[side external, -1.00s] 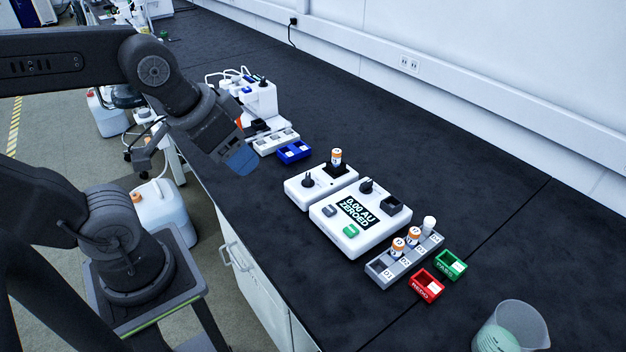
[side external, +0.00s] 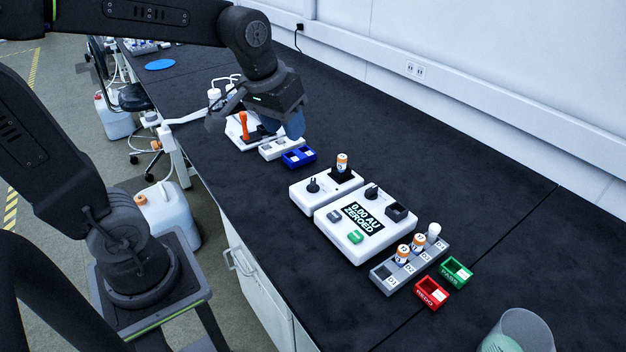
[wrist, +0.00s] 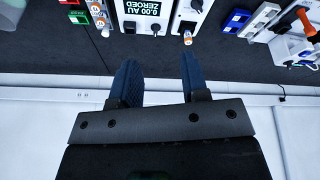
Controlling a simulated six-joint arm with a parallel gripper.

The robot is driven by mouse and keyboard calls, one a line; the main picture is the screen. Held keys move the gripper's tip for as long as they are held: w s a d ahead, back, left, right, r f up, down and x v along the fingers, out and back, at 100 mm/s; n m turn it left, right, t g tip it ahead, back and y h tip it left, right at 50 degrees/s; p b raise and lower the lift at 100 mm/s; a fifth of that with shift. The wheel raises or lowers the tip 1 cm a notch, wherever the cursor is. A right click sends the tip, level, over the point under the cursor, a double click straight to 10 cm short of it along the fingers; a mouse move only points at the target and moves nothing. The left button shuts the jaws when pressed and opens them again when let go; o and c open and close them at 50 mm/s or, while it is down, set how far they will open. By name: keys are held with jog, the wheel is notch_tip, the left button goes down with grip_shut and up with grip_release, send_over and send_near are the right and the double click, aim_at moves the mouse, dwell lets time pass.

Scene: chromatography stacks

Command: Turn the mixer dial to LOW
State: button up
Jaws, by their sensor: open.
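The mixer looks to be the small white box (side external: 300,196) with a black dial (side external: 313,186) on top and an orange-and-white capped vial (side external: 342,162) on a black pad. In the wrist view this box (wrist: 181,22) is at the top, partly cut off. The dial's setting and labels are too small to read. My gripper (side external: 290,128) is above the bench, beyond the box, near the blue tray (side external: 299,158). In the wrist view my gripper (wrist: 160,72) has its blue fingers apart with nothing between them, clear of the dial.
A larger white unit (side external: 378,240) reading "0.00 AU ZEROED" adjoins the mixer, with its own black knob (side external: 371,192). A grey vial rack (side external: 385,280), a red REDO tray (side external: 431,295) and a green PASS tray (side external: 456,271) stand to the right.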

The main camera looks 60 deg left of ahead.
jog(key=w+a+f+n+g, duration=0.25)
jog(key=w+a+f, duration=0.3)
jog(key=w, duration=0.35)
jog(key=n+g, duration=0.1)
jog(key=n, duration=0.3)
send_over(313, 181)
notch_tip(313, 181, down, 10)
notch_tip(313, 181, down, 13)
jog(key=shift+f, duration=0.1)
grip_shut()
